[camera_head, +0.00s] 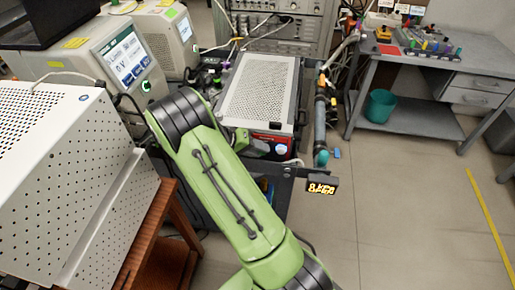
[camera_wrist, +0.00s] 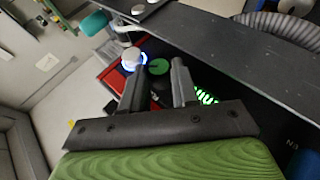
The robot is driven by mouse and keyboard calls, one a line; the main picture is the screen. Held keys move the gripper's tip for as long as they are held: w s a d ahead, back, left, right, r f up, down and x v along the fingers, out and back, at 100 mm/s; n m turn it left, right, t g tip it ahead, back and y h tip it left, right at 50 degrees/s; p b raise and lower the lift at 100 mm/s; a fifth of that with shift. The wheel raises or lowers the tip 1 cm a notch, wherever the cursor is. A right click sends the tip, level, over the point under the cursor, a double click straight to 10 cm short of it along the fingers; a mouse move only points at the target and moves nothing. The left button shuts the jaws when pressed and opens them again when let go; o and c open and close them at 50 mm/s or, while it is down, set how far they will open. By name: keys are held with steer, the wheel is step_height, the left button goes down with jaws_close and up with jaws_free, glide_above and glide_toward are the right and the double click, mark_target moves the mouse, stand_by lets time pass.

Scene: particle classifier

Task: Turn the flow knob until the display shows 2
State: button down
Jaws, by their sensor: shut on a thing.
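In the wrist view, a dark round knob with a green top (camera_wrist: 159,67), apparently the flow knob, sits between the two fingers of my gripper (camera_wrist: 158,79). The fingers are shut on its sides. A green lit display (camera_wrist: 206,95) glows just right of the right finger. It is partly hidden and slanted, and I cannot read its value. In the head view, my green arm reaches over the red-fronted device (camera_head: 270,145) and hides the knob and the fingers.
A white knob with a blue lit ring (camera_wrist: 133,60) stands close left of my gripper. A dark shelf edge (camera_wrist: 230,38) crosses above. In the head view, a small dark box with orange digits (camera_head: 321,188) hangs at the rack's right corner. Open floor lies to the right.

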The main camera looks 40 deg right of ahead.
steer(key=c, duration=0.8)
jaws_free()
steer(key=shift+c, duration=0.2)
